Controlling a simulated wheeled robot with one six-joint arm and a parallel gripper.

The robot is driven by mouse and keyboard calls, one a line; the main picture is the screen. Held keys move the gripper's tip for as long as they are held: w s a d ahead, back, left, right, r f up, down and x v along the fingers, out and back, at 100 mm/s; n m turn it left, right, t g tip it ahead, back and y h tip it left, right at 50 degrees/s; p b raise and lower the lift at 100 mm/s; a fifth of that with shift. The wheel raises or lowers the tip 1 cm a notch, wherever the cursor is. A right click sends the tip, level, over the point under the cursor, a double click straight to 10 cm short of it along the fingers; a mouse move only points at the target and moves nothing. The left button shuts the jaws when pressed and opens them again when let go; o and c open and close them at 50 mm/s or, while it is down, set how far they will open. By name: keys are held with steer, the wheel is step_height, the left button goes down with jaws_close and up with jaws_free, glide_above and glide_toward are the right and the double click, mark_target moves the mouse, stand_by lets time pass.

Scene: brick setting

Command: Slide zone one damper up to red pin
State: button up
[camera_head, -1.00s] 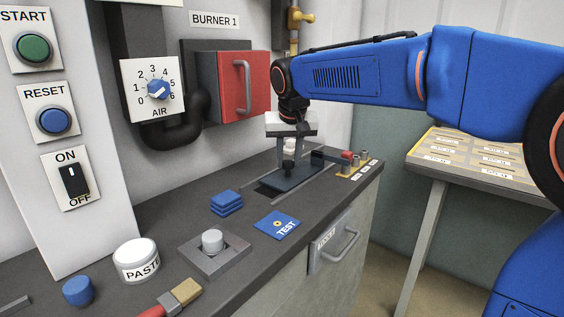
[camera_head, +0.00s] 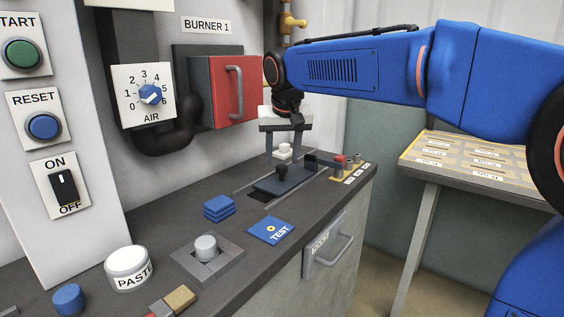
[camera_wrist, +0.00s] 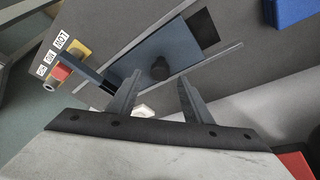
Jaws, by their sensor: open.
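The damper is a dark blue-grey plate (camera_head: 296,181) with a black knob (camera_head: 282,172), lying between two rails on the counter; it also shows in the wrist view (camera_wrist: 178,50). A dark bar (camera_head: 322,163) runs from its right end towards the red pin (camera_head: 340,160). In the wrist view the bar (camera_wrist: 88,71) ends close beside the red pin (camera_wrist: 61,71); I cannot tell whether they touch. My gripper (camera_head: 284,155) is open above the plate, its fingers apart and clear of the knob (camera_wrist: 160,68). A small white object (camera_head: 284,150) shows beyond the fingers.
Other pins and small labels stand on a yellow-edged plate (camera_head: 350,178) near the counter's right end. A red door (camera_head: 236,92) with a handle is on the wall behind.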

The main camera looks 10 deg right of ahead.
steer(key=v, duration=1.4)
steer(key=shift+d, duration=0.1)
steer(key=s+d+f, duration=1.3)
steer(key=s+f, duration=0.1)
steer(key=s+d+f, duration=0.3)
steer(key=s+f, duration=0.4)
steer(key=f, duration=0.2)
steer(key=s+d+f, duration=0.3)
steer(key=s+f, duration=0.4)
steer(key=f, duration=0.3)
steer(key=shift+s, duration=0.25)
